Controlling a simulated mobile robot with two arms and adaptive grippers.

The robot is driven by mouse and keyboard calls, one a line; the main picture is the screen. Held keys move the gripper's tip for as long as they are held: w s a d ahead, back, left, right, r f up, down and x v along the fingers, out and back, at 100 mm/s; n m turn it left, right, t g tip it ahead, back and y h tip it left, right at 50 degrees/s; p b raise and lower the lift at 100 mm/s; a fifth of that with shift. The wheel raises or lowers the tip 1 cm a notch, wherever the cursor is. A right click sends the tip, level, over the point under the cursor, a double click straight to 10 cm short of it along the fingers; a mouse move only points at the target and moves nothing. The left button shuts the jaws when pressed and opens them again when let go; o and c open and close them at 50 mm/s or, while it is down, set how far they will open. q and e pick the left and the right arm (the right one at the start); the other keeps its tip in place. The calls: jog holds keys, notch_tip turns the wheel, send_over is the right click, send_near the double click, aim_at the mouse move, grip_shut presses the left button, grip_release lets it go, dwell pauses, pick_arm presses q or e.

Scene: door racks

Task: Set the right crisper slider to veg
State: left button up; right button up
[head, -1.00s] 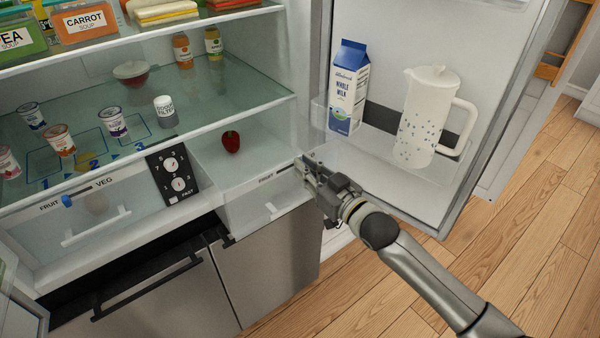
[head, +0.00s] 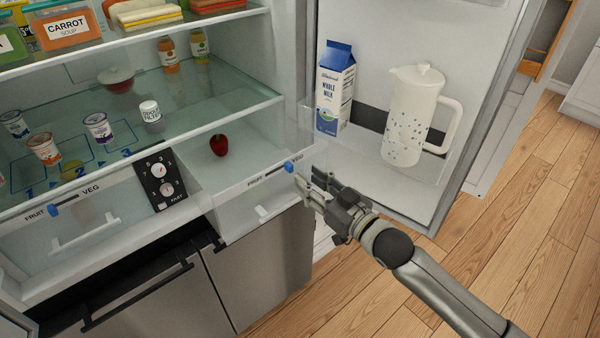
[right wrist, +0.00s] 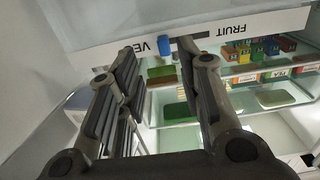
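The right crisper drawer (head: 240,212) has a label strip with FRUIT on the left and VEG on the right. Its blue slider knob (head: 289,166) sits at the right end of the slot, beside VEG. The knob also shows in the right wrist view (right wrist: 166,46), next to the partly hidden VEG lettering. My right gripper (head: 304,187) is just right of and below the knob, apart from it in the head view. Its fingers (right wrist: 168,62) are spread and empty in the wrist view. My left gripper is out of view.
The left crisper's blue knob (head: 53,210) is at its FRUIT end. A dial panel (head: 160,180) stands between the drawers. The open fridge door, with a milk carton (head: 334,88) and white pitcher (head: 412,115), is close to my right arm. A red apple (head: 219,145) lies behind the right strip.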

jog(key=v, duration=0.6)
jog(key=shift+s+d, duration=0.2)
jog(key=shift+s, duration=0.05)
